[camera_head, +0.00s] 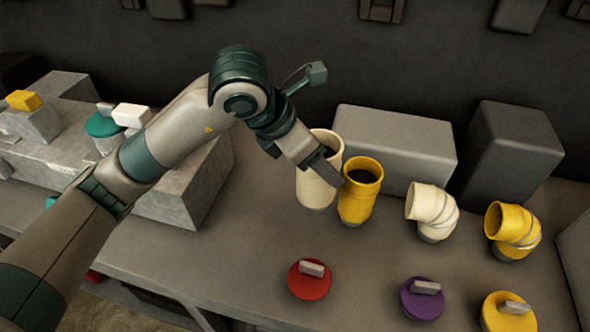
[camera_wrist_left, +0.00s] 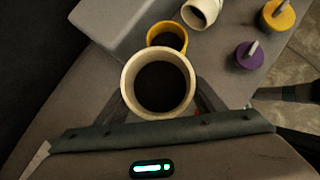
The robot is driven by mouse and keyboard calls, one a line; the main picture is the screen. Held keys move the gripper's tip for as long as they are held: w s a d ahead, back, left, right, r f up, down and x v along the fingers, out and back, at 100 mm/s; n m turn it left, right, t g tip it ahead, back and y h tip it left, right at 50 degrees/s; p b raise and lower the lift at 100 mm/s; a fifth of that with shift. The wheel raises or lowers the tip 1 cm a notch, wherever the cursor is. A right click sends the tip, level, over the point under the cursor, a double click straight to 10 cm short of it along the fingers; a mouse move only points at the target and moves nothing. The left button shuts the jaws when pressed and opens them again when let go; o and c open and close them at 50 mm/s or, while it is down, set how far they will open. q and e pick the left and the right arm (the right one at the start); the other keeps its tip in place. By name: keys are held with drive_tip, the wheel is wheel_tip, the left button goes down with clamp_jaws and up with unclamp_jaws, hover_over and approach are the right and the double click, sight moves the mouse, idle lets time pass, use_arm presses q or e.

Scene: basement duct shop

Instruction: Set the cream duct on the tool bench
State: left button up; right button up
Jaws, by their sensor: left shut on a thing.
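The straight cream duct (camera_head: 312,188) stands upright on or just above the grey bench (camera_head: 245,240), left of the straight yellow duct (camera_head: 357,202). I cannot tell whether its base touches the bench. My left gripper (camera_head: 324,168) is shut on the cream duct near its upper part. In the left wrist view the cream duct (camera_wrist_left: 128,84) shows its round open mouth between the fingers, with the yellow duct (camera_wrist_left: 166,28) just beyond it. A cream elbow duct (camera_head: 432,211) stands further right on the bench. My right gripper is in neither view.
A yellow elbow duct (camera_head: 513,230) stands at the right. Red (camera_head: 309,280), purple (camera_head: 421,299) and yellow (camera_head: 507,312) handled lids lie along the front. Grey blocks (camera_head: 395,145) stand behind the ducts. Left, stone blocks (camera_head: 190,185) hold small items. Bench left of the red lid is clear.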

use_arm(q)
drive_tip(key=w+a+f+p, duration=0.4)
drive_tip(key=w+a+f, duration=0.2)
drive_tip(key=w, duration=0.2)
drive_tip(key=shift+a, duration=0.15)
wheel_tip(320, 180, down, 4)
drive_tip(key=shift+p, duration=1.05)
